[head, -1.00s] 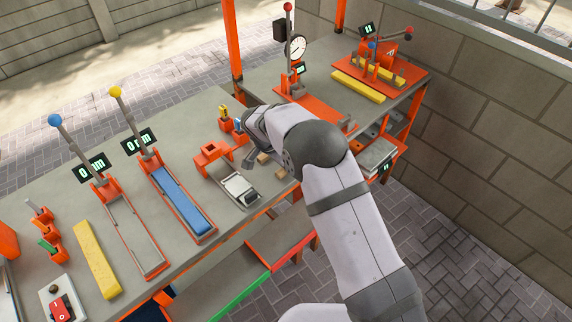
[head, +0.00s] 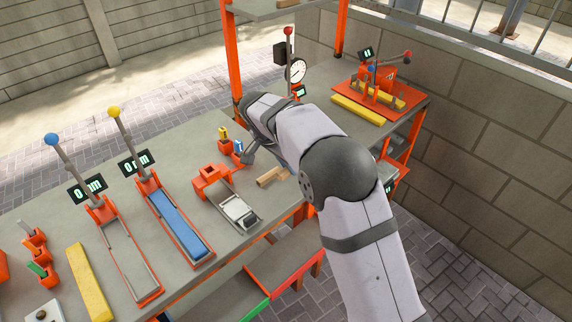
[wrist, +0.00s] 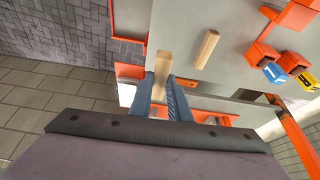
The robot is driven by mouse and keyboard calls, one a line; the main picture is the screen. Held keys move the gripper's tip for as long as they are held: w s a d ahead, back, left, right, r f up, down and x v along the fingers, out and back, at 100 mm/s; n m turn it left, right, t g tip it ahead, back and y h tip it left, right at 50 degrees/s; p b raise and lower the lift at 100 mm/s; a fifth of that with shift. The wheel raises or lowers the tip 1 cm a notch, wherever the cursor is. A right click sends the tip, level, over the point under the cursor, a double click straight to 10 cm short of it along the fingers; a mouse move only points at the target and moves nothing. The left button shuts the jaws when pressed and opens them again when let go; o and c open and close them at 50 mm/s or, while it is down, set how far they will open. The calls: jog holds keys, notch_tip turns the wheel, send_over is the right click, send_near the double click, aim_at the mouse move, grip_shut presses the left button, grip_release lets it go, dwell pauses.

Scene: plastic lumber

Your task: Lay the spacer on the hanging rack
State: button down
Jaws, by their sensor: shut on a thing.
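In the wrist view, my gripper (wrist: 162,84) is shut on a pale wooden bar, which I take to be the spacer (wrist: 163,62). The bar points away from the fingers, over the edge of the grey bench. In the head view, my own arm hides most of the gripper and the held bar. A second wooden bar (wrist: 207,48) lies apart on the bench; wood also shows there in the head view (head: 270,177). A raised grey shelf (head: 256,10) between orange posts is at the top of the head view; I cannot tell whether it is the hanging rack.
Orange holders with a blue and a yellow piece (head: 223,132) stand near my gripper. Lever fixtures, one with a blue bar (head: 178,222), fill the left bench. A dial gauge (head: 296,70) and an orange press (head: 380,85) stand behind. A block wall (head: 490,150) bounds the right.

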jog(key=s+d+r+n+t+y+p, duration=0.1)
jog(key=s+d+r+n+y+p, duration=0.1)
jog(key=s+d+r+n+p, duration=0.35)
jog(key=s+d+r+n+y+p, duration=0.1)
jog(key=s+d+r+n+p, duration=0.2)
jog(key=s+d+r+p, duration=0.55)
jog(key=s+a+f+n+y+b, duration=0.1)
jog(key=a+f+n+b, duration=0.1)
jog(key=a+f+b, duration=0.5)
jog(key=s+a+f+n+b, duration=0.1)
jog(key=a+f+n+b, duration=0.15)
jog(key=a+b, duration=0.85)
jog(key=a+f+n+y+b, duration=0.1)
jog(key=a+f+b, duration=0.5)
jog(key=a+b, duration=0.3)
jog(key=s+a+f+n+b, duration=0.1)
jog(key=s+a+f+b, duration=0.2)
jog(key=s+b, duration=0.4)
jog(key=s+a+f+n+b, duration=0.1)
jog(key=s+a+f+b, duration=0.3)
jog(key=s+b, duration=0.4)
jog(key=s+a+f+n+g+y+b, duration=0.1)
jog(key=s+a+f+b, duration=0.3)
jog(key=s+b, duration=0.4)
jog(key=shift+s+a+f+n+b, duration=0.25)
jog(key=shift+f+b, duration=0.35)
jog(key=shift+b, duration=1.7)
jog(key=shift+d, duration=0.15)
